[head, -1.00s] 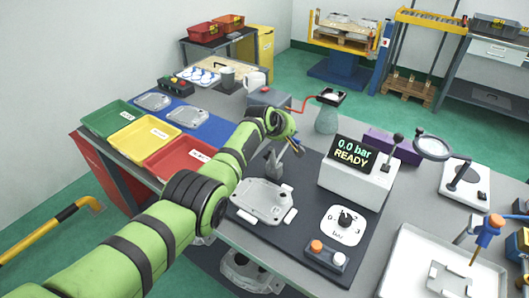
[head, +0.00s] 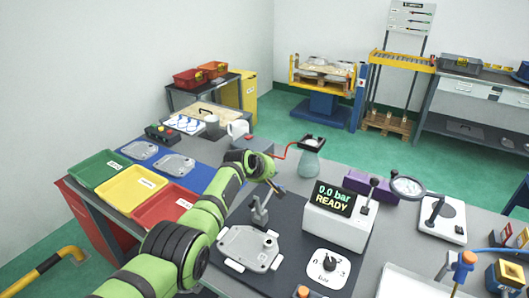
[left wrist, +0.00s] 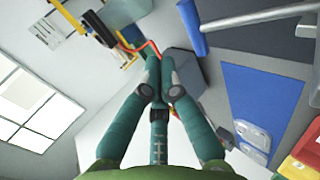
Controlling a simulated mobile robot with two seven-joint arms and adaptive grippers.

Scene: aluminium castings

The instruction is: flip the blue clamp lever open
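The clamp (head: 260,210) stands grey and upright at the back edge of the casting plate (head: 247,248). Its blue lever grip is not clearly visible in the head view. In the left wrist view a blue cylindrical grip (left wrist: 192,29) on a grey bar lies just beyond and right of my fingertips, apart from them in the picture. It appears to be the lever. My left gripper (head: 279,187) is above and slightly right of the clamp in the head view. Its fingers (left wrist: 158,66) look closed together with nothing between them. My right gripper is not in view.
The display box (head: 339,220) stands right of the clamp, with a dial panel (head: 328,266) in front. Green (head: 99,168), yellow (head: 131,190) and red (head: 165,207) trays lie left, beside my arm.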

